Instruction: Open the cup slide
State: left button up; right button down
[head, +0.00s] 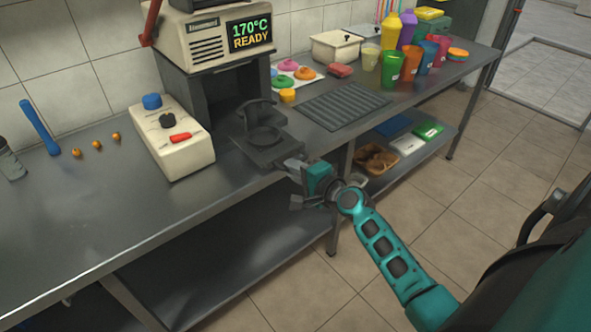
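The cup slide (257,151) is a dark flat tray with a round ring on it. It sits at the foot of the press (207,50), in front of its dark opening, and reaches the front edge of the counter. My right gripper (288,164) is at the front right end of the slide, with its fingers pointing at it. The fingers are small and overlap the slide's edge in the picture. I cannot tell whether they touch it or grip a part of it. My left gripper is not in view.
A white control box (172,142) with knobs stands left of the slide. A lower shelf (230,255) runs under the counter (75,205). The tiled floor at right is clear.

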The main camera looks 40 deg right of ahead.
jog(key=c, duration=1.1)
grip_release()
jog(key=shift+c, duration=0.2)
jog(key=v, duration=1.3)
jog(key=s+a+f+n+g, duration=0.2)
jog(key=s+a+f+n, duration=0.2)
jog(key=a+f+n, duration=0.2)
jog(key=s+a+f+n+g+y, duration=0.1)
jog(key=s+a+f+n+g, duration=0.1)
jog(key=s+a+f+n, duration=0.2)
jog(key=a+f+n, duration=0.3)
jog(key=a+n, duration=0.3)
jog(key=n, duration=0.3)
jog(key=shift+s+a+n+g, duration=0.25)
jog(key=shift+a+n+g, duration=0.05)
jog(key=shift+a+g, duration=0.1)
